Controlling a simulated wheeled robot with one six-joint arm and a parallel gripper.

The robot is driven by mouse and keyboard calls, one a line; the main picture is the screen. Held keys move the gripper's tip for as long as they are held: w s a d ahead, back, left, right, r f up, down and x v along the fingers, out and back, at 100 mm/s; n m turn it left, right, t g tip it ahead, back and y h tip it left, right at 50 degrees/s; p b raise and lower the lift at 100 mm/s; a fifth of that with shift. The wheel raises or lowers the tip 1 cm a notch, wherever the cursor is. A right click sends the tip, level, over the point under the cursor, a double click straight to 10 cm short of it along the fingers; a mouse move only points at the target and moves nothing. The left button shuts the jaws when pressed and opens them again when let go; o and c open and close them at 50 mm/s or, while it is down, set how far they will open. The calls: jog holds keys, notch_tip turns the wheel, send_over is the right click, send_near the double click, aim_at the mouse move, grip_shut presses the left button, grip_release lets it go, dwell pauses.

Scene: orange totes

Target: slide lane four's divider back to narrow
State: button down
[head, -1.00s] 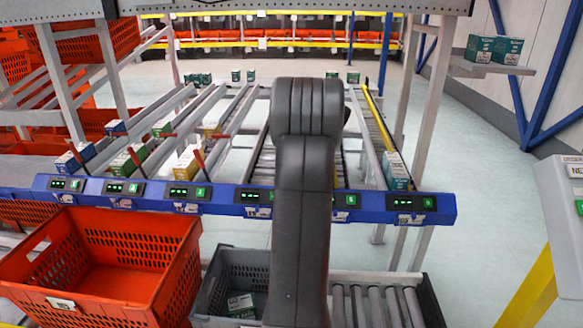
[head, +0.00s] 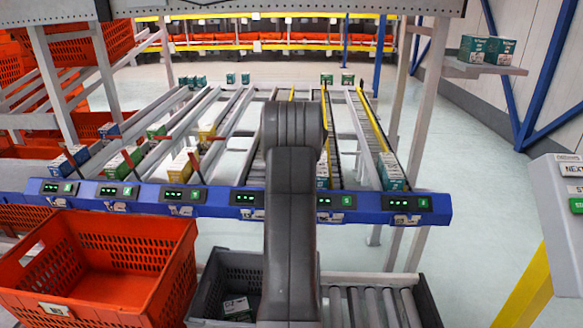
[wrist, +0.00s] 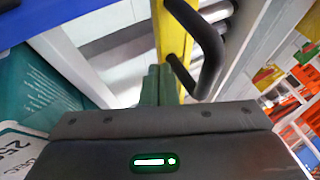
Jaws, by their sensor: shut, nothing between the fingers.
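My gripper (wrist: 158,85) is shut and empty in the wrist view, its fingertips together beside a yellow divider strip (wrist: 168,40). A black loop handle (wrist: 208,50) stands on that strip, just right of the fingertips; I cannot tell whether they touch it. In the head view my dark arm hides the gripper and most of lane four. Lane four's display (head: 246,198) shows just left of the arm. A yellow strip (head: 291,95) shows above the arm. I cannot tell for certain which lane the wrist view's strip belongs to.
A teal box (wrist: 28,95) is close on the left of the wrist view. A blue beam (head: 225,210) with displays crosses the lane fronts. An orange tote (head: 170,285) and a grey tote (head: 205,290) stand below it. Yellow strips (head: 329,125) also line the right lanes.

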jog(key=shift+a, duration=0.1)
jog(key=a+p, duration=0.1)
jog(key=a, duration=0.4)
jog(key=shift+w, duration=0.2)
